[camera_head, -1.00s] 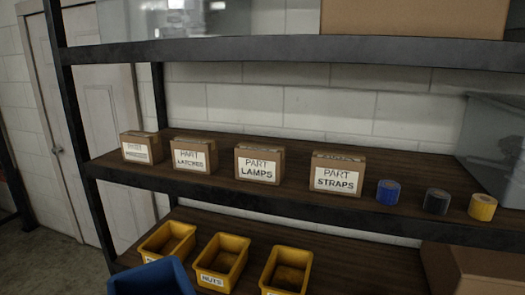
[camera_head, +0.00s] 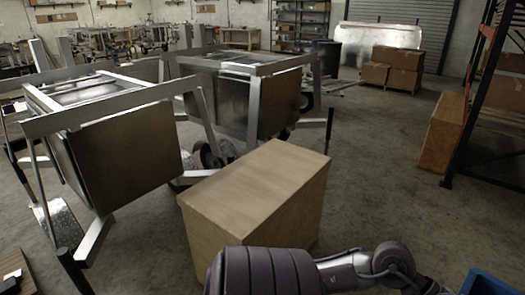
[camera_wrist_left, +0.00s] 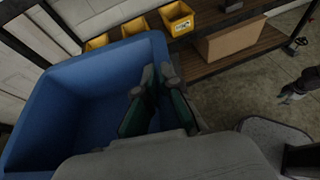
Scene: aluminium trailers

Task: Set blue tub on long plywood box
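The blue tub (camera_wrist_left: 75,95) fills the left of the left wrist view and looks empty. My left gripper (camera_wrist_left: 155,75) is at the tub's right-hand wall, one finger inside and one outside, and looks shut on the rim. In the head view only a corner of the tub (camera_head: 488,284) shows at the bottom right; the gripper itself is out of that view. A long plywood box (camera_head: 265,190) stands on the floor at the centre of the head view, its flat top bare. My right gripper is not in view.
Metal trailer frames (camera_head: 120,140) stand left of and behind the box. Another plywood box (camera_head: 442,132) stands at the right by a dark rack post (camera_head: 470,110). Open concrete floor (camera_head: 370,170) lies between. The wrist view shows yellow bins (camera_wrist_left: 177,18) on a shelf.

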